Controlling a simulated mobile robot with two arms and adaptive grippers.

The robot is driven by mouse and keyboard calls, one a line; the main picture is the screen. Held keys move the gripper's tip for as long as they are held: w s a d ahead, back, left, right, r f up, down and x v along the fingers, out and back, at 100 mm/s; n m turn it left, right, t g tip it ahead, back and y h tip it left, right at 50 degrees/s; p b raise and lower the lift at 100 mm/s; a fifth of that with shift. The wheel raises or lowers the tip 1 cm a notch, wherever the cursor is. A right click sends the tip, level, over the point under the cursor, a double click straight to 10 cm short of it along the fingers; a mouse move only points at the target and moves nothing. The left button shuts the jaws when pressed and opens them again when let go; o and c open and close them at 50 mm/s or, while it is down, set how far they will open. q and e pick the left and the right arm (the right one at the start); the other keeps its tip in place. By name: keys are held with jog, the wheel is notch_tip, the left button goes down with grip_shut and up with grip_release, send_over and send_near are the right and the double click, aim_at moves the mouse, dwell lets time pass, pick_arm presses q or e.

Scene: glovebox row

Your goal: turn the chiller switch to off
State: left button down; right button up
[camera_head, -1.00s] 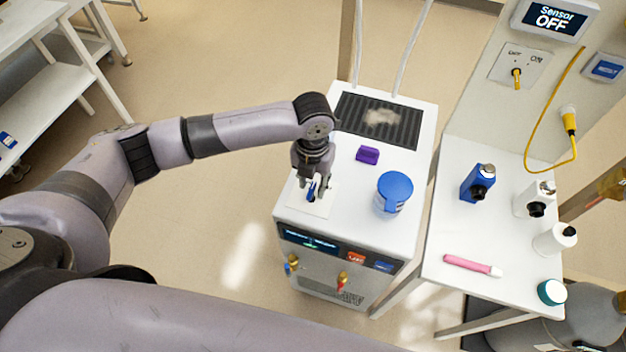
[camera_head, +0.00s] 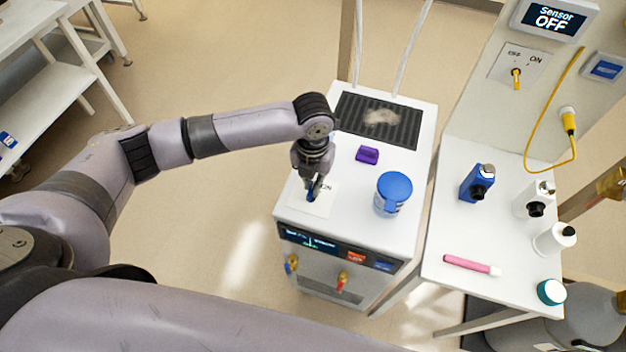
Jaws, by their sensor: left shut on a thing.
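The chiller (camera_head: 345,230) is a white box in the middle of the view, with a dark display on its front. On its top, near the left edge, is a white switch plate (camera_head: 322,207) with the letters "ON" partly showing. A blue switch knob (camera_head: 312,192) stands on this plate. My left gripper (camera_head: 313,186) points down over the plate and is shut on the blue knob. The gripper hides part of the plate, including any other label. My right gripper is not in view.
On the chiller top are a purple block (camera_head: 367,155), a blue-lidded jar (camera_head: 394,193) and a dark vent grille (camera_head: 350,117) with dust. A side table (camera_head: 455,235) at right holds several bottles and a pink marker (camera_head: 470,265). A wall screen (camera_head: 555,17) reads "Sensor OFF".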

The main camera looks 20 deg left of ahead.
pick_arm(q)
jog(key=shift+a+r+n+p, duration=0.15)
jog(key=shift+r+n+p, duration=0.1)
jog(key=shift+n+p, duration=0.9)
jog(key=shift+a+f+n+p, duration=0.1)
jog(key=shift+a+n+p, duration=0.05)
jog(key=shift+n+p, duration=1.45)
jog(key=shift+n, duration=0.25)
jog(key=c, duration=1.7)
grip_release()
jog(key=shift+f, duration=0.1)
notch_tip(320, 180, up, 12)
